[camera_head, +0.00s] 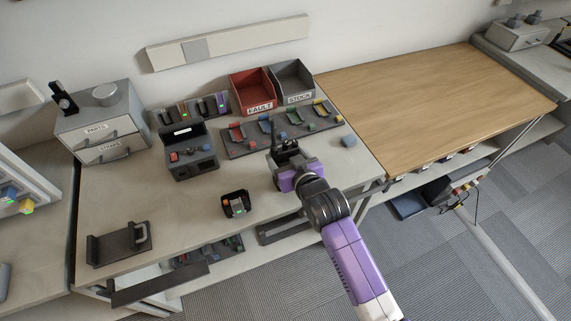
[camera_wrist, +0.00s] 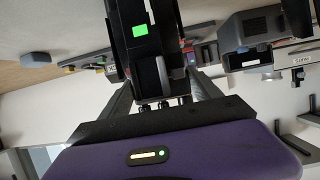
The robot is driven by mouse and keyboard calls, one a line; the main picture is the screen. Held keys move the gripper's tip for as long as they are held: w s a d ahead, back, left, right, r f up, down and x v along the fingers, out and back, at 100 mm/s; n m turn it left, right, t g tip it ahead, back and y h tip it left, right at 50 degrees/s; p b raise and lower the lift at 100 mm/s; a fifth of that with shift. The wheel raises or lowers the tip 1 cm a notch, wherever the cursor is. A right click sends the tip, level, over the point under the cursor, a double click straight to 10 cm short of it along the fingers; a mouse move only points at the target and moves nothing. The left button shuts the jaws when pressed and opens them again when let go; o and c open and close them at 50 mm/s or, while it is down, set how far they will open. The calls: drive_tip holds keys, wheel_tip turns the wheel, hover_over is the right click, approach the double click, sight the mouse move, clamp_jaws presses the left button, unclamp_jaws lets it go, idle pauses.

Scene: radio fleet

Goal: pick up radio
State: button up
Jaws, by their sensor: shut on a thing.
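The radio is a black handset with a bright green screen. It fills the upper middle of the wrist view (camera_wrist: 141,31). My gripper (camera_wrist: 158,85) is shut on the radio, with a dark finger on each side of it. In the head view my gripper (camera_head: 287,160) is over the right part of the workbench, behind my purple arm. The radio shows there only as a small dark shape at the gripper's tip (camera_head: 284,147). The fingers and wrist partly hide it. Whether it touches the bench is hard to tell.
A dark device with a small screen (camera_head: 235,204) stands on the bench. A red FAULT bin (camera_head: 253,92) and grey STOCK bin (camera_head: 291,82) stand behind a tray of coloured parts (camera_head: 246,146). A charger-like unit (camera_head: 190,155) is left. The wooden table (camera_head: 430,95) is clear.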

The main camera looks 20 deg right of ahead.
drive_tip(key=shift+r, duration=0.2)
wheel_tip(320, 180, up, 19)
drive_tip(key=b, duration=0.1)
wheel_tip(320, 180, up, 6)
drive_tip(key=p, duration=0.5)
hover_over(286, 152)
drive_tip(key=shift+r, duration=0.2)
idle(1.0)
drive_tip(key=shift+f, duration=0.15)
